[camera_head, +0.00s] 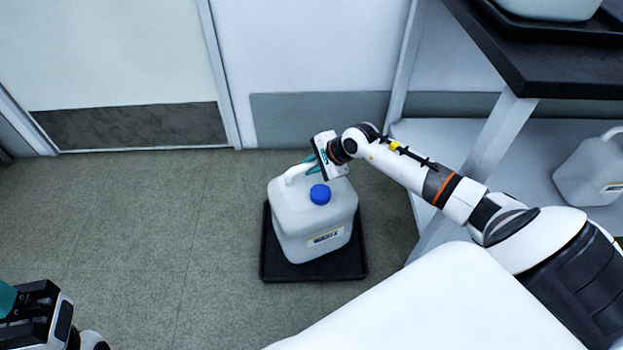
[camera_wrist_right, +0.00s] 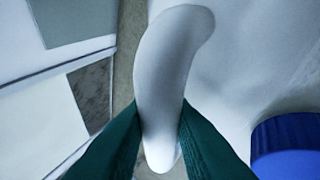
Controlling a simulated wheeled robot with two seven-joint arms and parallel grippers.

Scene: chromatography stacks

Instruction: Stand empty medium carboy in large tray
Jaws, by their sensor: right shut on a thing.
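A white carboy (camera_head: 310,220) with a blue cap (camera_head: 320,194) and a label low on its side is upright over a black tray (camera_head: 350,268) on the floor. I cannot tell whether its base touches the tray. My right gripper (camera_head: 308,163) is at the carboy's top handle. In the right wrist view its two green fingers are on either side of the white handle (camera_wrist_right: 165,90), shut on it, with the blue cap (camera_wrist_right: 287,145) at the right. My left gripper (camera_head: 22,300) is at the lower left corner, partly cut off, away from the carboy.
A bench with a dark top (camera_head: 540,60) stands at the right, with a container in a dark tray on it. Another white carboy (camera_head: 592,170) sits on its lower shelf. A door (camera_head: 120,60) and wall are behind. The floor (camera_head: 140,220) at the left is clear.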

